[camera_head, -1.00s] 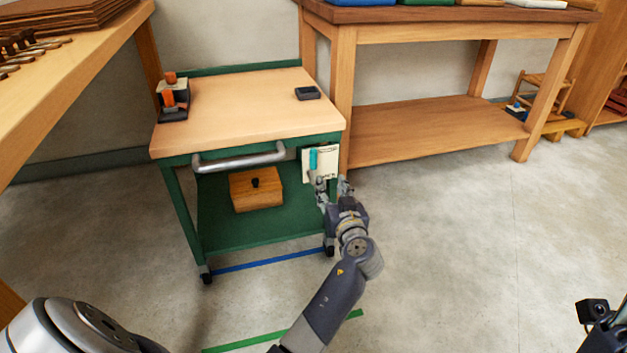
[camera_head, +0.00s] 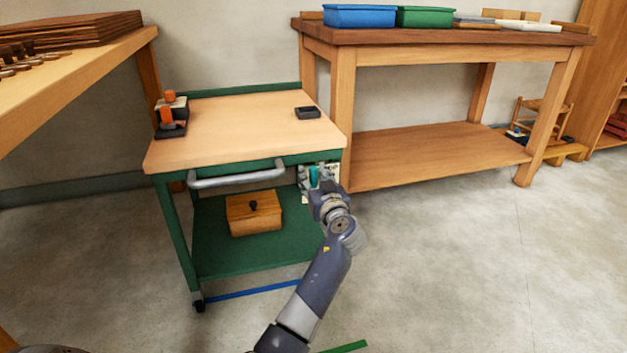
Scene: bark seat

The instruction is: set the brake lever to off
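The brake lever (camera_head: 313,176) is a small teal handle on a pale plate (camera_head: 304,194) at the front right corner of the green cart (camera_head: 240,166).
The cart has a grey push handle (camera_head: 236,177) left of the lever and a wooden box (camera_head: 254,213) on its lower shelf. A workbench (camera_head: 440,150) stands close on the right. The floor (camera_head: 450,270) in front is clear.

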